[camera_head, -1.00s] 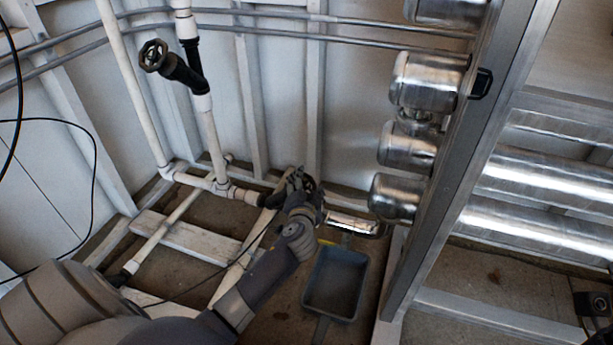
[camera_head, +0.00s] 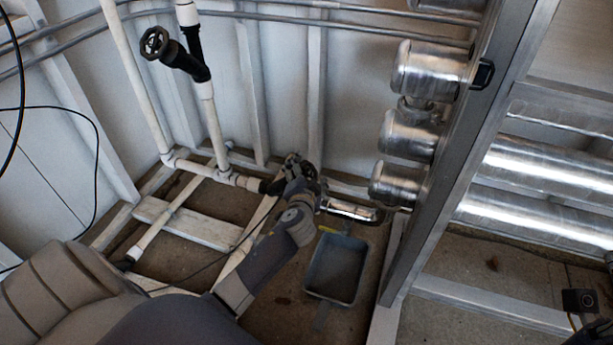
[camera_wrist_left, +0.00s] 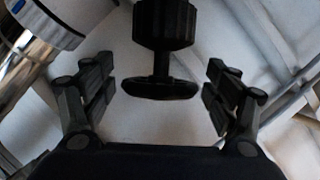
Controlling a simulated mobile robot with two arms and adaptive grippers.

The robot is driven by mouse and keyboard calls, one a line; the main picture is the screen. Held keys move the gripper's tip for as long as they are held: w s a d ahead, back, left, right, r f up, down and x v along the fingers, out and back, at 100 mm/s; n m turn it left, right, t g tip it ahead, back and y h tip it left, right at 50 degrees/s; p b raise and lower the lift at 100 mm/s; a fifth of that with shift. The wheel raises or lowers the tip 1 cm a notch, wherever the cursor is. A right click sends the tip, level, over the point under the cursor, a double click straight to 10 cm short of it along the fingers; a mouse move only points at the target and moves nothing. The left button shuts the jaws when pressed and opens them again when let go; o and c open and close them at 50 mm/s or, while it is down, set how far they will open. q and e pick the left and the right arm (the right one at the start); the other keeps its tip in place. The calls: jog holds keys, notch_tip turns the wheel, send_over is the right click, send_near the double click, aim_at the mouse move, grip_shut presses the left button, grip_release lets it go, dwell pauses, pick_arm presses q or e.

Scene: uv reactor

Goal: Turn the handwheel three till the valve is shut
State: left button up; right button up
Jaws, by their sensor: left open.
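A dark handwheel (camera_wrist_left: 160,88) on a ribbed black valve stem (camera_wrist_left: 165,25) shows in the left wrist view, seen nearly edge-on. My left gripper (camera_wrist_left: 160,98) is open, with one finger on each side of the wheel and a visible gap to both. In the head view my left gripper (camera_head: 300,168) is at the low pipe run, beside a black valve body (camera_head: 270,187). The gripper hides most of the wheel there. Another black handwheel (camera_head: 155,43) sits on an angled valve at the upper left, away from the gripper.
A metal pipe elbow (camera_head: 352,210) lies right of the gripper, above a grey tray (camera_head: 337,267) on the floor. Steel canisters (camera_head: 408,135) and a metal frame (camera_head: 470,150) stand to the right. White pipes (camera_head: 213,125) rise at the left; a thin black cable (camera_head: 97,165) hangs there.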

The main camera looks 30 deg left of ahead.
pick_arm(q)
jog(key=v, duration=1.2)
jog(key=shift+f, duration=0.1)
